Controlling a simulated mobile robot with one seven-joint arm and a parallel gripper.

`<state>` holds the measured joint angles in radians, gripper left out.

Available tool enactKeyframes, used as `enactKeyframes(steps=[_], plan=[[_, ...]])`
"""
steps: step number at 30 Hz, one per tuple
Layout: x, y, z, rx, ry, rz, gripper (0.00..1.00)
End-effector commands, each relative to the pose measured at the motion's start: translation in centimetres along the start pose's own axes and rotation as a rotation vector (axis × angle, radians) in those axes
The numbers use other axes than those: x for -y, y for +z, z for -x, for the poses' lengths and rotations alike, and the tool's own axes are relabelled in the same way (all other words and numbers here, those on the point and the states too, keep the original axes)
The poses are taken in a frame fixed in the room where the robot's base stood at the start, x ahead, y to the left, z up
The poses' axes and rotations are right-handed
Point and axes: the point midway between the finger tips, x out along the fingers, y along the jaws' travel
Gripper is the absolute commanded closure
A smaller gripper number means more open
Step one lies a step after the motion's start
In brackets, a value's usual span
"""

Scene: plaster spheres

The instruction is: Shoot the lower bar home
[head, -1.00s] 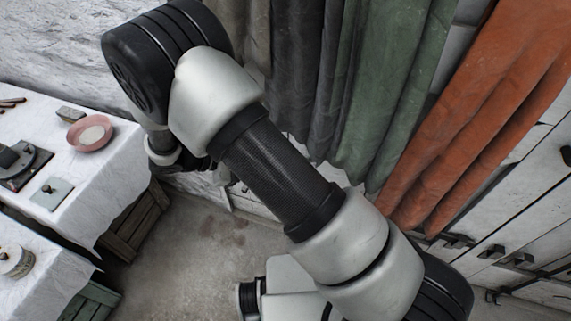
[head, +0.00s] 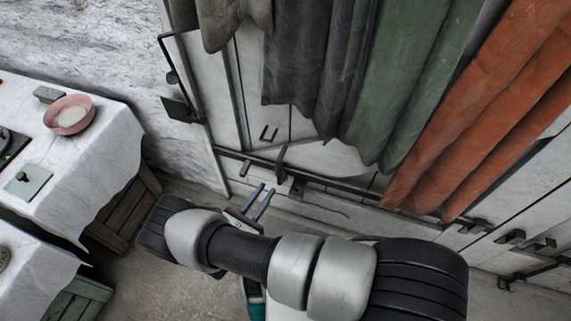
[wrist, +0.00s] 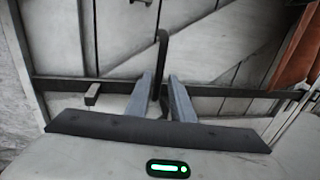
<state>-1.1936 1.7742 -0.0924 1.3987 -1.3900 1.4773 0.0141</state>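The lower bar (head: 340,187) is a dark metal rod running across the low part of the pale doors. It also crosses the wrist view (wrist: 235,92). Its upright handle (head: 281,158) stands out near the left part of the bar; in the wrist view the handle (wrist: 163,50) appears between my fingers. My gripper (head: 267,190) is open, its two grey fingers pointing up toward the bar, just below and left of the handle in the head view. In the wrist view my gripper (wrist: 161,78) shows its fingers apart on either side of the handle. Contact cannot be told.
Grey, green and orange cloths (head: 400,85) hang over the doors. A small bracket (head: 245,168) sits by the bar left of the handle. A white-clothed table (head: 85,165) with a pink bowl (head: 69,115) stands at left. Wooden crates (head: 120,215) are under it.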

Motion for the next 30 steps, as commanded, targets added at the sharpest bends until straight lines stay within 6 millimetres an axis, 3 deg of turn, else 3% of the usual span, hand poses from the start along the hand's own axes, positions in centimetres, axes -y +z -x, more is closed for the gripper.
enactKeyframes(steps=[9, 16, 22, 30], plan=[[0.2, -0.1, -7.2, -0.001, -0.006, -0.001, 0.78], [0.2, -0.1, -11.4, -0.001, -0.006, -0.002, 0.78], [0.1, -0.1, -13.2, -0.002, -0.004, -0.001, 0.78], [0.1, 0.0, -13.5, -0.002, -0.003, -0.001, 0.78]])
